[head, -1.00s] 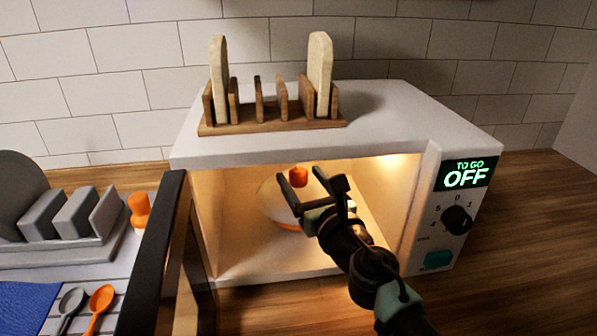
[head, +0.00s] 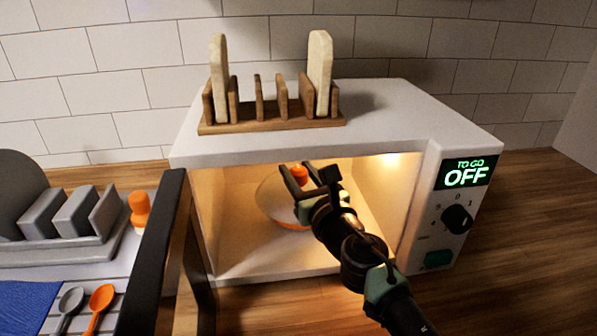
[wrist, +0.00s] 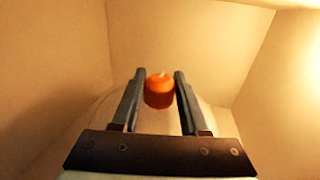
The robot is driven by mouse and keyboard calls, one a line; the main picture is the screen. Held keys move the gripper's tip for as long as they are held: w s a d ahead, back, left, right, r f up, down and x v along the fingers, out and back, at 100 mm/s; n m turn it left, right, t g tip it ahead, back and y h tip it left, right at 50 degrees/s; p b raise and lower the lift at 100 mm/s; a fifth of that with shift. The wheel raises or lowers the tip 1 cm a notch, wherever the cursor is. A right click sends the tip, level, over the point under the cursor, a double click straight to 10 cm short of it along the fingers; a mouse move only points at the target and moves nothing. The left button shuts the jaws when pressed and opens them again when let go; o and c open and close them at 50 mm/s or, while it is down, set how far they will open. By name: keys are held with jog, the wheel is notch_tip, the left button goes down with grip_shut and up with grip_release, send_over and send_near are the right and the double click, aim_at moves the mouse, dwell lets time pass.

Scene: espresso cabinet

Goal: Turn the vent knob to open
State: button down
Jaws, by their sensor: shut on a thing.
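The orange vent knob (head: 300,172) sits on top of a pale, dome-shaped lid (head: 270,200) inside the open, lit microwave. The wrist view shows the knob (wrist: 159,92) between the two dark fingers, with a small pale mark on its top. My gripper (head: 303,178) reaches in through the microwave opening and is shut on the knob. The fingers (wrist: 160,86) flank it on left and right. Part of the lid is hidden behind my gripper. The angle of the vent cannot be told.
The microwave (head: 310,150) has its door (head: 152,260) open on the left. Its display reads OFF, above a black dial (head: 457,219). A wooden toast rack (head: 270,125) stands on top. A grey rack (head: 70,245) and spoons are at left. Walls surround my gripper closely.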

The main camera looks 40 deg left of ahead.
jog(key=shift+r+m+t+p, duration=0.15)
jog(key=shift+m+t+p, duration=0.15)
jog(key=shift+p, duration=0.25)
jog(key=m+t+h+p, duration=0.1)
jog(key=t+p, duration=0.1)
jog(key=shift+s+r+m+h+p, duration=0.1)
jog(key=shift+m+h+p, duration=0.2)
jog(key=shift+h+p, duration=0.1)
jog(key=m+t+h+p, duration=0.1)
jog(key=t+h, duration=0.1)
jog(key=m+t+h+p, duration=0.2)
jog(key=shift+f+m, duration=0.2)
jog(key=shift+m, duration=0.1)
jog(key=shift+c, duration=2.1)
grip_release()
jog(key=v, duration=1.2)
jog(key=shift+s+b, duration=0.3)
jog(key=shift+s, duration=0.1)
